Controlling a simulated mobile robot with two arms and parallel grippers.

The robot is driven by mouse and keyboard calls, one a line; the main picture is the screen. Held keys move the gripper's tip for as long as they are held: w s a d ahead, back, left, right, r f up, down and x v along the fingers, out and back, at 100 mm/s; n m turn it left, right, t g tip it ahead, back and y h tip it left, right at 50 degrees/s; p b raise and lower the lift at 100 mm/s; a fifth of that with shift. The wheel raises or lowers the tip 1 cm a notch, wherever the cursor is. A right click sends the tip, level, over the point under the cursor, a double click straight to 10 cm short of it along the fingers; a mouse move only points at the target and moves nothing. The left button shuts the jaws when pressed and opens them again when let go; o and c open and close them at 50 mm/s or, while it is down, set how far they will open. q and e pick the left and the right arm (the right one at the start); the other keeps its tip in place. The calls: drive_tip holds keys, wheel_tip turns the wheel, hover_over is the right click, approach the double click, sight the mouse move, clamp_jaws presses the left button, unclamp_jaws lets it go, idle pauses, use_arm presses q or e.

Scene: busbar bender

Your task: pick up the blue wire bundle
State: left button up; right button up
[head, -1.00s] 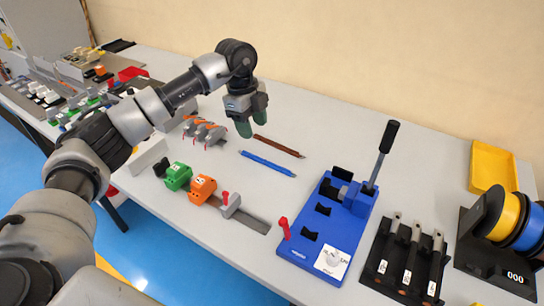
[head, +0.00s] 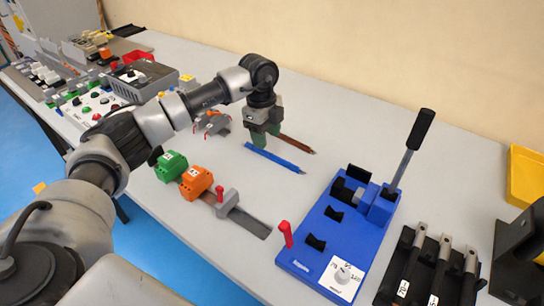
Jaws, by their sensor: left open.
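The blue wire bundle (head: 280,160) lies on the grey table, a thin straight strip slanting down to the right. A brown-red bundle (head: 297,144) lies just behind it, roughly parallel. My left gripper (head: 262,138) points down over the left ends of the two bundles, its green-grey fingers open. The fingers hide part of the bundles' left ends. I cannot tell how high the fingertips are above the table. My right gripper is not in view.
The blue bender (head: 320,262) with its raised black lever stands to the right. Green (head: 171,166) and orange (head: 195,182) blocks on a rail lie in front of the bundles. Small grey parts with orange wires (head: 212,124) lie left of the gripper.

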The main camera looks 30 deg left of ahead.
sight(271, 153)
use_arm(q)
drive_tip(key=shift+w+d+f, duration=0.1)
drive_tip(key=shift+d+f, duration=0.05)
drive_tip(key=shift+f, duration=0.85)
drive_tip(key=shift+w+d+f, duration=0.15)
drive_tip(key=shift+f, duration=0.9)
drive_tip(key=shift+w+d+f, duration=0.1)
drive_tip(key=shift+d+f, duration=0.05)
drive_tip(key=shift+f, duration=0.85)
clamp_jaws()
drive_tip(key=shift+r, duration=0.1)
